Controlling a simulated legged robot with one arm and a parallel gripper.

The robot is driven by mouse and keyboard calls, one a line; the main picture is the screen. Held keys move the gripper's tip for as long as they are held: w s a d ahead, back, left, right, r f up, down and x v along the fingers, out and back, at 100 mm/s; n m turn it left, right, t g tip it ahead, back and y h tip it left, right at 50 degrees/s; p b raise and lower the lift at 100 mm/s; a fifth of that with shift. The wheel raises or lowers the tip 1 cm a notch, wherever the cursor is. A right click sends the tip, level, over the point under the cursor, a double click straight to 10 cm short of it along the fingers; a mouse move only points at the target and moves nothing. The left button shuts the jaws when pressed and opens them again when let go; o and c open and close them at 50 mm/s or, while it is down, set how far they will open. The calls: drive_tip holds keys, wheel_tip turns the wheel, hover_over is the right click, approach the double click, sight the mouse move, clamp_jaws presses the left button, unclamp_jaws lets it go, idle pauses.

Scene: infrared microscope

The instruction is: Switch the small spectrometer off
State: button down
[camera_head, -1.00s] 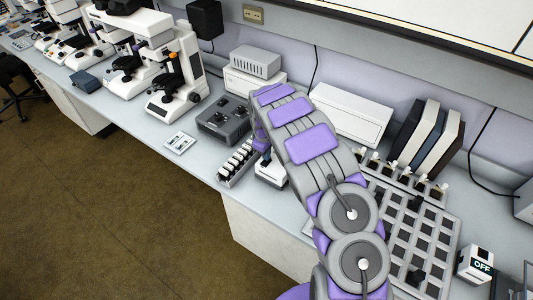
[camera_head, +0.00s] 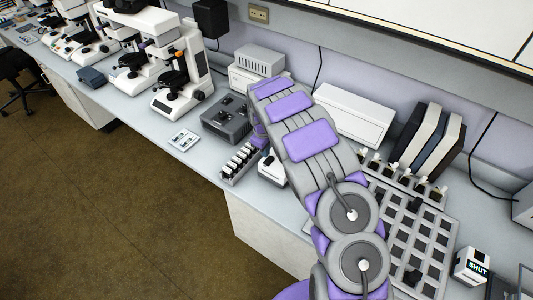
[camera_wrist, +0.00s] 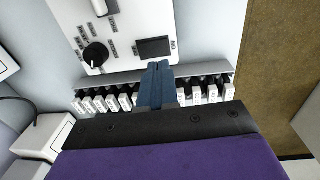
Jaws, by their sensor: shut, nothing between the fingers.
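The small spectrometer seems to be the white box (camera_head: 272,172) just right of the vial rack in the head view, partly hidden behind my arm. In the wrist view its white panel (camera_wrist: 125,28) fills the upper middle, with a black round knob (camera_wrist: 95,55) and a dark rectangular switch or window (camera_wrist: 155,47); I cannot tell its position. My gripper (camera_wrist: 158,66) is shut and empty. Its blue fingertips lie just below the dark rectangle in the wrist picture, over the rack; contact cannot be told. In the head view the arm hides the fingertips.
The vial rack (camera_head: 240,161) runs beneath my fingers. A grey box with knobs (camera_head: 226,119) is beyond it. A white block (camera_head: 471,266) at right reads "SHUT". A large tray of dark squares (camera_head: 425,228) lies at right. The bench's front edge is close.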

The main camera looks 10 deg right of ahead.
sight(265, 162)
wheel_tip(265, 162, up, 10)
drive_tip(key=shift+s+p, duration=0.25)
drive_tip(key=shift+p, duration=0.15)
drive_tip(key=b, duration=0.3)
drive_tip(key=shift+w+r, duration=0.2)
drive_tip(key=shift+r, duration=0.1)
drive_tip(key=shift+b, duration=0.4)
drive_tip(key=shift+s+d+b, duration=0.15)
drive_tip(key=shift+d+b, duration=0.3)
drive_tip(key=shift+d, duration=0.1)
drive_tip(key=shift+a+f, duration=0.1)
